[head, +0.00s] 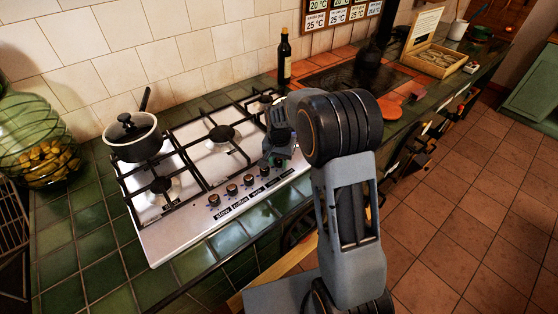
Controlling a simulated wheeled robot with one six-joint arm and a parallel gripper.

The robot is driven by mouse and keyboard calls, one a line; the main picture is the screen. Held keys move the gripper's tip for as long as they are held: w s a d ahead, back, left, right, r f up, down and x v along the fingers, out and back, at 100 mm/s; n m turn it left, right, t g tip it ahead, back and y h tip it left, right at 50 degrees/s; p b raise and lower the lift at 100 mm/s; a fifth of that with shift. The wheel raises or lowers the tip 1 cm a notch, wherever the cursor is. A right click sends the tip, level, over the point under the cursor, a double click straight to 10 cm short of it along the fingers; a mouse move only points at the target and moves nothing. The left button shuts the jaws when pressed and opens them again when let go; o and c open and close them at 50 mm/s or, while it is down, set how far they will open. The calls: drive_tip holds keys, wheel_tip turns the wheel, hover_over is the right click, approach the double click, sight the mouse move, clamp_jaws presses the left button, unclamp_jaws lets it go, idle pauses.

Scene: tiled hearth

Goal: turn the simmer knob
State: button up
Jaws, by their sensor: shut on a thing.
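The white gas hob (160,232) is set in the green tiled counter, with a row of dark, copper-toned knobs along its front edge. Knobs show at the left end (213,200), beside it (231,189) and further right (248,179). Small dark labels sit in front of them, too small to read surely, so I cannot tell which is the simmer knob. My gripper (275,159) reaches down at the right end of the row. It is shut on a knob there, mostly hidden by the fingers and my arm.
A dark saucepan with a lid (133,137) stands on the back left burner. A dark bottle (284,58) stands behind the hob. A large green glass jar (37,140) is at far left. A wooden box (436,62) stands at the back right. Tiled floor lies open at right.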

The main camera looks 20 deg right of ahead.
drive_tip(key=m, duration=0.6)
drive_tip(key=shift+w, duration=0.1)
drive_tip(key=shift+m, duration=0.5)
drive_tip(key=o, duration=0.6)
drive_tip(key=shift+o, duration=0.2)
wheel_tip(320, 180, up, 14)
idle(0.4)
idle(0.6)
